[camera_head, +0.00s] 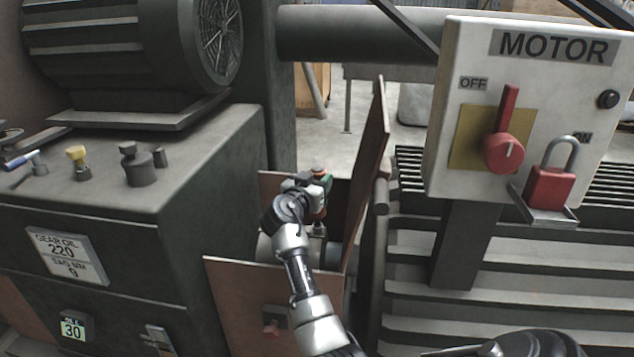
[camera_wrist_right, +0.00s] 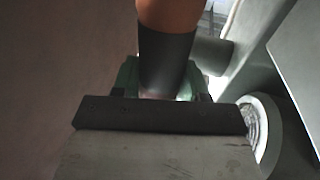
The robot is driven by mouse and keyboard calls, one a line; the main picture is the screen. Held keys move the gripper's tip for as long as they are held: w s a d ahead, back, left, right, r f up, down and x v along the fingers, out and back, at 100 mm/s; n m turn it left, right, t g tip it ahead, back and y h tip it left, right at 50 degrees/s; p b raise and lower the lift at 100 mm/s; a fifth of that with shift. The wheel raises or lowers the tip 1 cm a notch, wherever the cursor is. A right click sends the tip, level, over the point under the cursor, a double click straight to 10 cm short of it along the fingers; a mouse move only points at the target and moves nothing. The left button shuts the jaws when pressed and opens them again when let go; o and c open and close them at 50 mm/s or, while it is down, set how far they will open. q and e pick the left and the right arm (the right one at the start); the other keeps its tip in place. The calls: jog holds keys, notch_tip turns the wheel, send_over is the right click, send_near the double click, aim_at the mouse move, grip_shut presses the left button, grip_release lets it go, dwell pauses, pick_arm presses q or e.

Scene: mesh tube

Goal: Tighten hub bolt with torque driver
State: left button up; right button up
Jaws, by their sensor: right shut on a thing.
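My right gripper (camera_head: 322,184) reaches into the open brown guard box between the gear unit and the motor side. It is shut on the torque driver (camera_head: 320,211), which stands roughly upright with its lower end just above or on the grey shaft hub (camera_head: 333,256); I cannot tell which. In the right wrist view the driver's orange and dark grey body (camera_wrist_right: 167,58) sits between the green fingers (camera_wrist_right: 165,88). The hub bolt is hidden. My left gripper is not in view.
The brown guard panel (camera_head: 369,165) stands close on the right of my gripper, and the gear unit (camera_head: 205,190) is on the left. The motor switch box (camera_head: 530,60) has a red handle and a red padlock (camera_head: 549,188). Small caps stand on the gear unit.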

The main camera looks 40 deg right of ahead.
aim_at(317, 170)
jog(key=shift+r, duration=0.15)
jog(key=shift+r+p, duration=0.3)
jog(key=shift+r, duration=0.2)
jog(key=shift+r+p, duration=0.4)
jog(key=shift+r, duration=0.65)
jog(key=shift+r+p, duration=0.55)
jog(key=shift+r, duration=0.15)
jog(key=shift+r+p, duration=0.35)
jog(key=shift+r, duration=0.3)
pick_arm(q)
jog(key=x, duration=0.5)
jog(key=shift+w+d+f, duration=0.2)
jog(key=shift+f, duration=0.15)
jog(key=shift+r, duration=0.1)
